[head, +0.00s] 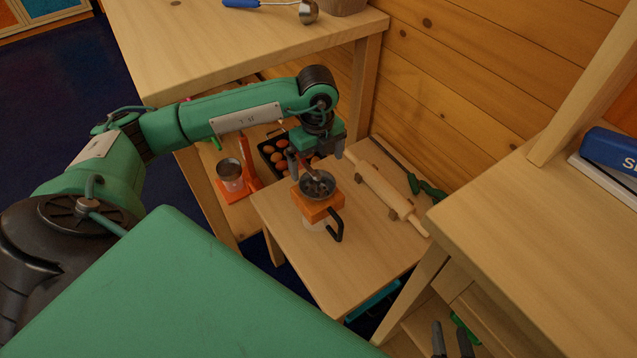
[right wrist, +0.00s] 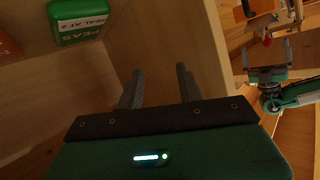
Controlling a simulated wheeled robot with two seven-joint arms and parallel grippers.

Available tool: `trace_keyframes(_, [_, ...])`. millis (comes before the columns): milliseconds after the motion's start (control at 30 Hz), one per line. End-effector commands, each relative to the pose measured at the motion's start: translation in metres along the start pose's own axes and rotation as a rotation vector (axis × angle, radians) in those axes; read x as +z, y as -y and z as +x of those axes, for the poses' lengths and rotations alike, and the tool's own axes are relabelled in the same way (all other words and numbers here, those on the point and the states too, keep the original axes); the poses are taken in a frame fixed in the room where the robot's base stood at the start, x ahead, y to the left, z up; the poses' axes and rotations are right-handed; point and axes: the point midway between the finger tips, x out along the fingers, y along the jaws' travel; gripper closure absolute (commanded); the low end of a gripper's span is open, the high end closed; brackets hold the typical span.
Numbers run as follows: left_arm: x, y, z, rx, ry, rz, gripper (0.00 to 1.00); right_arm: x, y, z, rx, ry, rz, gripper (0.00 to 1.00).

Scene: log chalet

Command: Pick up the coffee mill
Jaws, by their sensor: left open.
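The coffee mill (head: 318,207) stands upright on the small wooden table (head: 355,268). It has an orange wooden body, a dark round hopper on top and a black crank handle hanging to the right. My left gripper (head: 316,158) is open and points down just above the mill's hopper, its fingers apart on either side. It is empty, and I cannot tell whether it touches the mill. My right gripper (right wrist: 157,85) is open and empty, near wooden boards in the right wrist view. Its fingertips also show at the bottom of the head view (head: 453,340).
A rolling pin (head: 380,190) lies right of the mill, close to it. Behind are a dark tray of eggs (head: 272,152) and an orange stand with a metal cup (head: 230,170). A green tin (right wrist: 77,21) is near my right gripper. The small table's front is clear.

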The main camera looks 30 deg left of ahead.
Motion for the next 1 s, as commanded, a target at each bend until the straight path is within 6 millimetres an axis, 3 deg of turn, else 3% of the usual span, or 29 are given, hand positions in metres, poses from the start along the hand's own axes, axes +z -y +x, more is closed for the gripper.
trace_keyframes(300, [-0.005, -0.003, 0.030, 0.001, -0.002, 0.002, 0.00, 0.000, 0.008, 0.003, -0.021, -0.072, 0.011, 0.64])
trace_keyframes(500, [-0.008, -0.004, 0.056, 0.001, -0.002, 0.001, 0.00, -0.021, 0.007, 0.005, -0.022, -0.194, 0.005, 0.64])
trace_keyframes(833, [-0.008, -0.004, 0.062, -0.001, 0.000, 0.001, 0.00, -0.032, 0.005, 0.005, -0.019, -0.242, -0.001, 0.64])
trace_keyframes(867, [-0.008, -0.004, 0.062, -0.001, 0.000, 0.002, 0.02, -0.032, 0.005, 0.005, -0.019, -0.242, -0.001, 0.64])
trace_keyframes(1000, [-0.008, -0.004, 0.062, -0.001, -0.001, 0.002, 0.29, -0.032, 0.005, 0.005, -0.019, -0.241, -0.001, 0.64])
